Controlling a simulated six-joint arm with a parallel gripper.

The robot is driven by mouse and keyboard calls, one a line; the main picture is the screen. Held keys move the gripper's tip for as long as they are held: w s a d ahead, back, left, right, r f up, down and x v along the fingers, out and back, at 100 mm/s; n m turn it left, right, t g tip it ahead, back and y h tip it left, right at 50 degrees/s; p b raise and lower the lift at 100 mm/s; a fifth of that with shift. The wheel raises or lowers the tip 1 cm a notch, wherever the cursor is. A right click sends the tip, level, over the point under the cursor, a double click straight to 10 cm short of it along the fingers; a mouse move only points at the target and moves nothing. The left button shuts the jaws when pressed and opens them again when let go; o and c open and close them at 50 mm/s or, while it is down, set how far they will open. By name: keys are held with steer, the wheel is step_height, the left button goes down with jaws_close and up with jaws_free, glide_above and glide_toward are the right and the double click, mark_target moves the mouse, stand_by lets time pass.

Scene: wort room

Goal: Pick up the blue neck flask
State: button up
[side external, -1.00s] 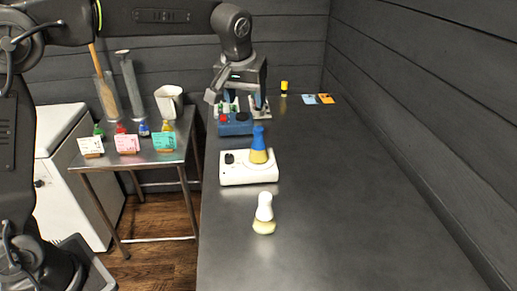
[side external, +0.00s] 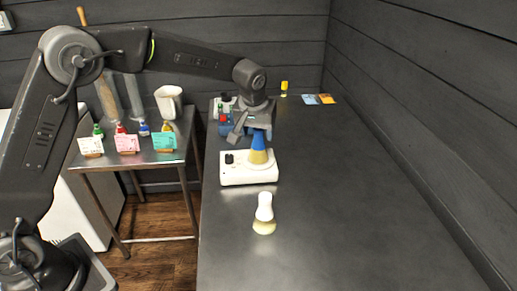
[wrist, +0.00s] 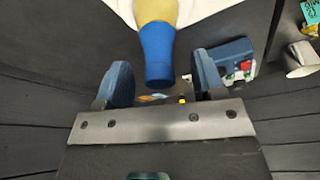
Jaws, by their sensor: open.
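The blue neck flask (side external: 258,158) stands upright on the white stirrer-like base (side external: 236,175); its neck is blue and its body yellowish. My gripper (side external: 252,137) is open, pointing down just above and around the top of the neck in the side view. In the wrist view the blue neck (wrist: 157,50) shows between and beyond the two blue fingers of my gripper (wrist: 162,78), with gaps on both sides. No contact is visible.
A white-necked flask (side external: 264,207) stands on the bench in front. A blue device (side external: 224,128) sits behind, partly hidden by my arm. The bench's right side is clear.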

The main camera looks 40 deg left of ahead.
steer(key=shift+x, duration=1.3)
steer(key=shift+c, duration=0.4)
steer(key=c, duration=0.9)
steer(key=shift+r, duration=0.1)
steer(key=shift+c, duration=0.7)
steer(key=shift+r, duration=0.1)
